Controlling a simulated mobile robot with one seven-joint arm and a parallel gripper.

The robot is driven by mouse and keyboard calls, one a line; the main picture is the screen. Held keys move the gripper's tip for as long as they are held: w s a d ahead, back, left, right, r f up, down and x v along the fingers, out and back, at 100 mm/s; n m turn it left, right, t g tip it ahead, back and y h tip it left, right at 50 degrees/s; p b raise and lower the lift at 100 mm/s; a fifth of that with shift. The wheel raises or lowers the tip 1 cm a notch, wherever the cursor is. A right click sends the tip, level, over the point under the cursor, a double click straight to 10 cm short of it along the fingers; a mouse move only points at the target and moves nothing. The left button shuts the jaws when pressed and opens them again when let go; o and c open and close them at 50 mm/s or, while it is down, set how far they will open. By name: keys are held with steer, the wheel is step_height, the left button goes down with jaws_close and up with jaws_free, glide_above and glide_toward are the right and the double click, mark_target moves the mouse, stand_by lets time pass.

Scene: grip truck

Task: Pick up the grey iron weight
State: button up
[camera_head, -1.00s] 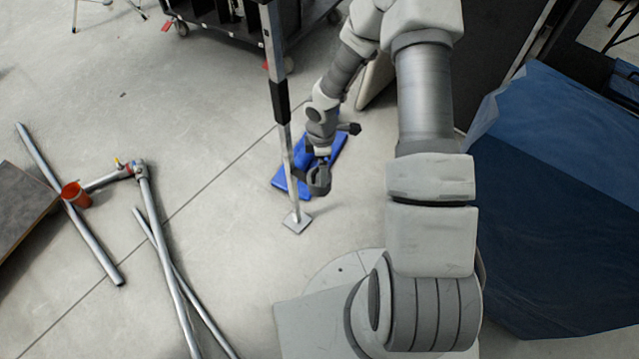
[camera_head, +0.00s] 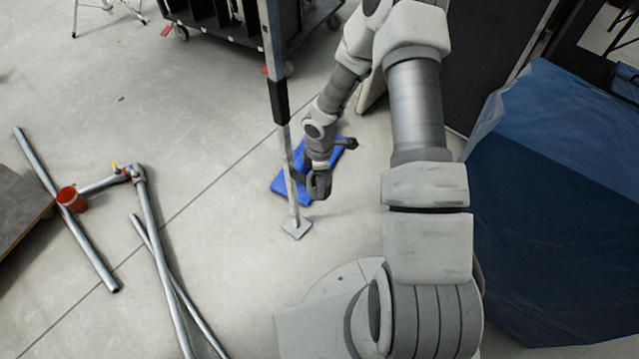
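My gripper (camera_head: 318,187) is small and dark in the head view, low over the floor beside the metal post (camera_head: 278,100). It points down in front of a flat blue object (camera_head: 338,155) on the floor and covers part of it. I cannot make out its fingers, so I cannot tell whether it is open or shut. I cannot pick out the grey iron weight for certain; my gripper and wrist may hide it. The post stands on a square grey foot (camera_head: 297,228) just left of and below the gripper.
A black wheeled cart (camera_head: 225,35) stands at the back. A large blue covered block (camera_head: 560,210) fills the right.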

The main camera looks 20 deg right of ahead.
jaws_close()
steer(key=shift+w, duration=0.1)
steer(key=shift+r, duration=0.1)
step_height(320, 180, up, 10)
steer(key=p, duration=0.4)
